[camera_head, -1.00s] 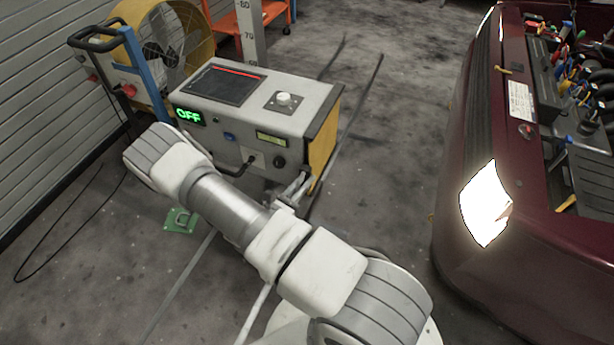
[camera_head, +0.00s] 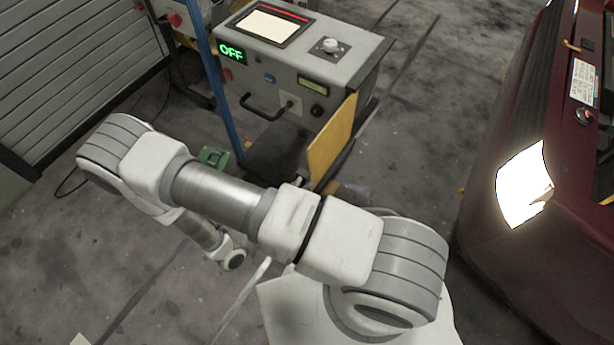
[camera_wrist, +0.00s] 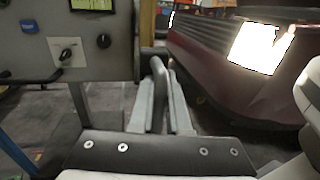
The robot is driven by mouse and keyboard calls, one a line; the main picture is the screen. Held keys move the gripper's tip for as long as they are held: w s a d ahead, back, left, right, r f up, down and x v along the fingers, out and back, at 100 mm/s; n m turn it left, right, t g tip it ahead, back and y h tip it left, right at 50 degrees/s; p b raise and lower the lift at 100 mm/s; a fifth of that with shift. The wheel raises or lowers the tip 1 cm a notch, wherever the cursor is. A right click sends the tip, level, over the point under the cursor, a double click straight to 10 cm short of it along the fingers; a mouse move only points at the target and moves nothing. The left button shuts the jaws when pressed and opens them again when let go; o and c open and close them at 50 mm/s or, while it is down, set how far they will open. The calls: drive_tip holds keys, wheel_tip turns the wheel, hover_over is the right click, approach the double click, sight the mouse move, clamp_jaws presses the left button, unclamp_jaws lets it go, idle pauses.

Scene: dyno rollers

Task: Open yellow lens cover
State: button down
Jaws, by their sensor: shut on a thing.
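The yellow lens cover (camera_head: 332,138) is a flat panel at the right end of the grey tester box (camera_head: 345,68). In the head view it stands out past the box's front face, at an angle to its side. In the wrist view it shows only as a thin yellow strip (camera_wrist: 147,20), nearly edge-on. How the handle joins the cover is not clear. In the head view my arm hides most of the gripper.
A dark red car with a lit headlight (camera_head: 524,185) stands to the right, with a floor gap between it and the box. A green item (camera_head: 213,157) lies behind my arm.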

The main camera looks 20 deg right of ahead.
drive_tip(key=c, duration=1.2)
unclamp_jaws()
drive_tip(key=shift+o, duration=0.2)
drive_tip(key=v, duration=1.7)
drive_tip(key=shift+a, duration=0.25)
drive_tip(key=w+d+r+m+g+y+p, duration=0.25)
drive_tip(key=r+m+g, duration=0.3)
drive_tip(key=r, duration=0.55)
drive_tip(key=w+d+r+m+g+y+p, duration=0.2)
drive_tip(key=w+d+r+m+g+y, duration=0.3)
drive_tip(key=r, duration=0.7)
drive_tip(key=s+d+r+m+t+y+p, duration=0.1)
drive_tip(key=s+d+r+m+t+y, duration=0.1)
drive_tip(key=r, duration=0.5)
drive_tip(key=s+d+r+m+t+y+p, duration=0.2)
drive_tip(key=d+r+m+t+y, duration=0.1)
drive_tip(key=r+m, duration=0.3)
drive_tip(key=s+d+r+m+t+y+p, duration=0.2)
drive_tip(key=d+r+m, duration=0.3)
drive_tip(key=r, duration=0.4)
drive_tip(key=shift+r+t+y, duration=0.35)
drive_tip(key=shift+t+y, duration=0.1)
drive_tip(key=shift+y, duration=0.3)
